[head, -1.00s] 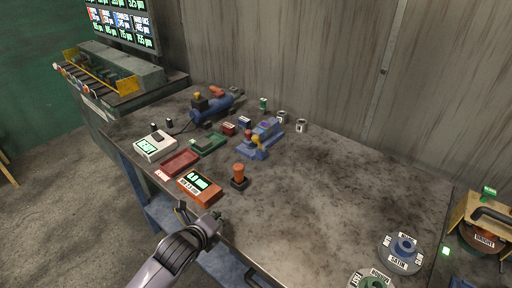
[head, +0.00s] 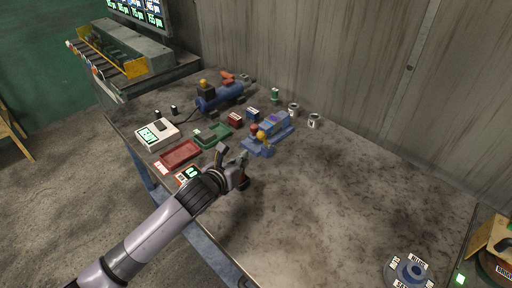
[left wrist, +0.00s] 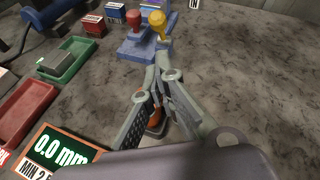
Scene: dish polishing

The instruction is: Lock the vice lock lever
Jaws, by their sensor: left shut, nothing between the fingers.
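The blue vice (head: 278,128) stands on the workbench, with a red knob (head: 254,128) and a yellow knob (head: 262,137) at its near end. In the left wrist view the red knob (left wrist: 134,18) and yellow knob (left wrist: 158,22) stand side by side at the top. Which one is the lock lever I cannot tell. My left gripper (head: 233,152) is in front of the vice, on its near left side. In the left wrist view the gripper (left wrist: 161,62) is shut and empty, its tips pointing toward the yellow knob. Contact is not clear. My right gripper is not in view.
An orange-handled thing (left wrist: 156,122) shows between and below my fingers. A red tray (head: 181,153), a green tray (head: 214,134) and a white display box (head: 157,134) lie to the left.

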